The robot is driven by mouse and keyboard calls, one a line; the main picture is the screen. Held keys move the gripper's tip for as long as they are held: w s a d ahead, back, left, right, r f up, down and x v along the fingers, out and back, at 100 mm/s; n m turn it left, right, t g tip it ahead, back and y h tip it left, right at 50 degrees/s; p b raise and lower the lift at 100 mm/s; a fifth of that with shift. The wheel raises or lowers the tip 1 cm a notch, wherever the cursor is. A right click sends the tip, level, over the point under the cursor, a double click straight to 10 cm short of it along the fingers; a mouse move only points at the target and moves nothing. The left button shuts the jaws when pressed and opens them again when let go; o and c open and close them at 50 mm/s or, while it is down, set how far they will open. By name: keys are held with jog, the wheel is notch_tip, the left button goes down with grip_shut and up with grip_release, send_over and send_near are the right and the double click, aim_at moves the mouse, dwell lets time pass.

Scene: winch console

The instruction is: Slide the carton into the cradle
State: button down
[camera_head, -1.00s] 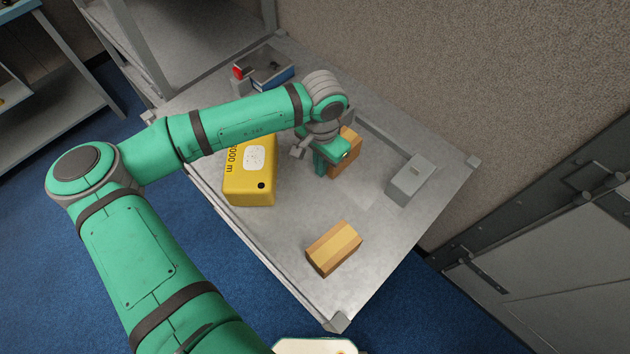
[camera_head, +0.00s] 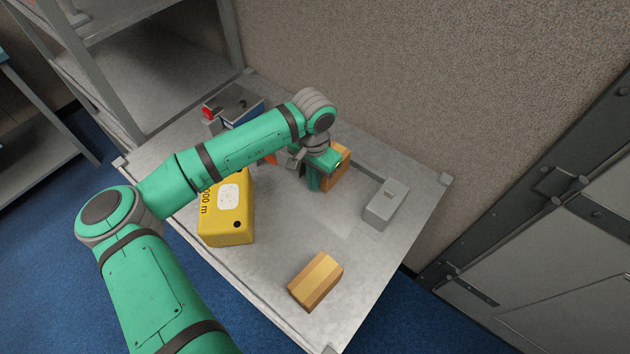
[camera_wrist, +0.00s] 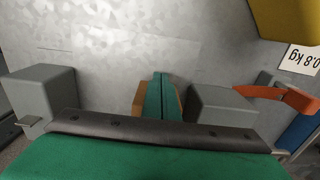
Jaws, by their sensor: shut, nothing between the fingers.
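My gripper (camera_head: 313,183) is shut and empty, fingertips low over the grey table (camera_head: 275,275). A brown carton (camera_head: 339,172) stands right beside the fingers, partly hidden by them. In the wrist view the closed green fingers (camera_wrist: 160,98) stand in front of the carton (camera_wrist: 140,101), whose edges show on both sides; I cannot tell whether they touch. A second carton (camera_head: 316,281), with a paler band, lies apart nearer the front edge. A low grey rail (camera_head: 364,166) runs behind the first carton towards a grey block (camera_head: 386,205). I cannot clearly make out which part is the cradle.
A yellow case (camera_head: 227,222) stands left of my gripper. A grey and blue device with a red knob (camera_head: 208,113) is at the back left. In the wrist view an orange lever (camera_wrist: 275,95) sits at the right. The table between the block and second carton is clear.

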jog(key=shift+s+a, duration=0.25)
jog(key=shift+a, duration=0.1)
jog(key=s, duration=0.1)
jog(key=s+a, duration=0.1)
jog(key=s, duration=0.1)
jog(key=shift+a, duration=0.3)
notch_tip(320, 180, up, 10)
